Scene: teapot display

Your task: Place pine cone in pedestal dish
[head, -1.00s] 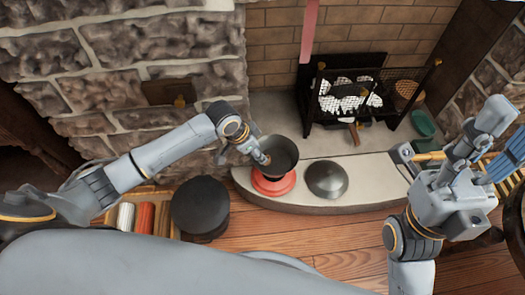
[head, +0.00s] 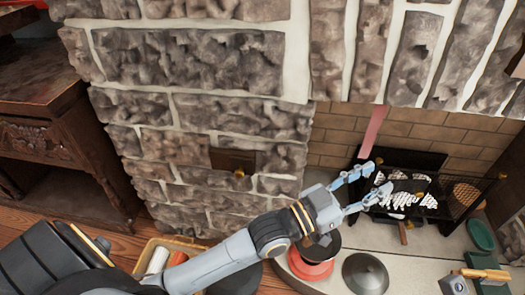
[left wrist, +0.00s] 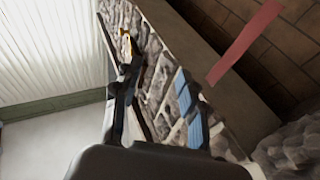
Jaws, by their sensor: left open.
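My left gripper (head: 379,177) is open and raised in front of the fireplace in the head view. No object shows between its fingers. Its fingers also show spread in the left wrist view (left wrist: 157,66). A dark bowl on a red base (head: 312,270), which may be the pedestal dish, stands on the hearth below the gripper. My left wrist hides part of the bowl, so its inside cannot be seen. I cannot make out a pine cone in either current view. My right gripper is not in view.
A dark domed lid (head: 366,274) lies on the pale hearth (head: 425,240) beside the red base. The black fire grate (head: 410,190) stands behind. A green dish (head: 481,234) is at right. The stone wall (head: 180,115) rises behind my left arm. A pink strip (head: 373,132) hangs near the gripper.

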